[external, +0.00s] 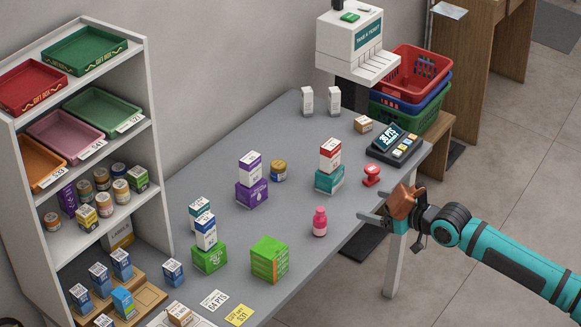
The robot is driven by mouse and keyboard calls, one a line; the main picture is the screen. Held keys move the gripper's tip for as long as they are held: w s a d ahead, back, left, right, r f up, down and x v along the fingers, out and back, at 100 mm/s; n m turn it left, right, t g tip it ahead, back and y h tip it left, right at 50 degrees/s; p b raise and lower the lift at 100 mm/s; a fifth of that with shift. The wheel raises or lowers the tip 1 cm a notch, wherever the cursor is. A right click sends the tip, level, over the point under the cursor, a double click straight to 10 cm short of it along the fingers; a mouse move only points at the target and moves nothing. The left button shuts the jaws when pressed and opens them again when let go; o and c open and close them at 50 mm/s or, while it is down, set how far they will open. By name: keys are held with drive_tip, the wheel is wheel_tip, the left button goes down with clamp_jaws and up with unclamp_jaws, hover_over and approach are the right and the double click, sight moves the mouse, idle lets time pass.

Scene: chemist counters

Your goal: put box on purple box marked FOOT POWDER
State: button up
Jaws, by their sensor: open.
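A purple box (252,194) sits on the grey counter, and a purple-and-white box (250,168) stands on top of it. Another purple box (67,199) stands on the shelf at the left. The print on these is too small to read, so I cannot tell which is marked FOOT POWDER. The task does not say which box is to be put there; several boxes are in view. My gripper (374,206) is open and appears empty by the counter's front right edge, right of the pink bottle (320,222) and apart from the purple boxes.
A red-and-white box (330,154) stands on a teal box (330,180). A blue-and-white box (206,231) stands on a green box (209,258); another green box (269,260) is nearby. A jar (278,171), red stamp (371,175) and card terminal (395,143) also occupy the counter (290,225).

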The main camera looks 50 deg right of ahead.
drive_tip(key=s+f+t, duration=0.2)
drive_tip(key=s+f, duration=0.3)
drive_tip(key=s, duration=0.2)
drive_tip(key=shift+s+a+f, duration=0.25)
drive_tip(key=shift+s+a, duration=0.1)
drive_tip(key=shift+a, duration=0.05)
